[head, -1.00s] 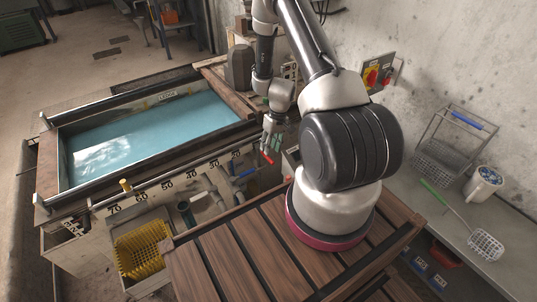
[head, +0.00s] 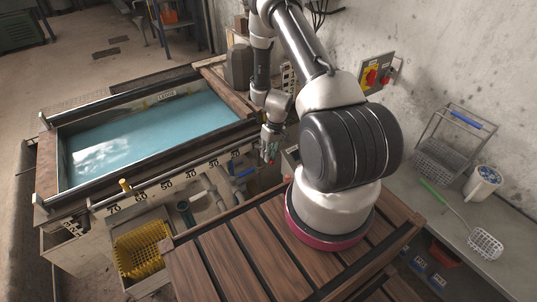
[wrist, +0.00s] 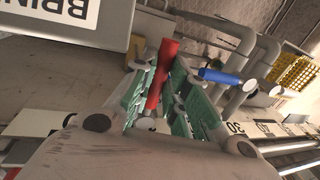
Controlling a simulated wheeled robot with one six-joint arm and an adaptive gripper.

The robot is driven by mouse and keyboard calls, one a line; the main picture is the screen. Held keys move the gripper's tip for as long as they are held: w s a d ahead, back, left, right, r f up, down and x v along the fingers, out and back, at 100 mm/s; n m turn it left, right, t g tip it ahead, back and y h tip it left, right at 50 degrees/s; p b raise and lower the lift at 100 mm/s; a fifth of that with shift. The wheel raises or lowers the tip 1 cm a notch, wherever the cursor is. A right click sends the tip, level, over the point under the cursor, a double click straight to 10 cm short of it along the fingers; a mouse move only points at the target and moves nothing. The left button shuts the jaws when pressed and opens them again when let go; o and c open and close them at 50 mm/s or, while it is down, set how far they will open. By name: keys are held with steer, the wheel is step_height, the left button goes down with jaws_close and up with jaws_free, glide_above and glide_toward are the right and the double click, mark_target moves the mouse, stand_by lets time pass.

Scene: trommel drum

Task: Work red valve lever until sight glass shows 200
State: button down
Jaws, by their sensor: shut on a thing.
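The red valve lever (wrist: 162,75) runs between the green-padded fingers of my gripper (wrist: 165,95) in the wrist view, and the fingers are shut on it. In the head view my gripper (head: 268,155) is by the right end of the tank's front side, and its fingers mostly hide the lever. An upright white strip with dark marks (head: 289,78), perhaps the sight glass, stands behind the arm. It is partly covered and its reading is too small to tell.
A blue-handled lever (head: 244,173) is close to the left of my gripper; it also shows in the wrist view (wrist: 220,76). The blue-water tank (head: 150,181) has a numbered scale along its front. A yellow basket (head: 140,248) stands below. A slatted wooden top (head: 235,245) is in front.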

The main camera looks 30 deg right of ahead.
steer(key=shift+d, duration=0.1)
steer(key=w+d+n+g, duration=0.1)
steer(key=w+d+n, duration=0.2)
steer(key=n, duration=0.6)
steer(key=shift+d+n+g+h, duration=0.4)
steer(key=shift+d, duration=0.8)
steer(key=shift+w, duration=0.1)
steer(key=c, duration=1.4)
jaws_free()
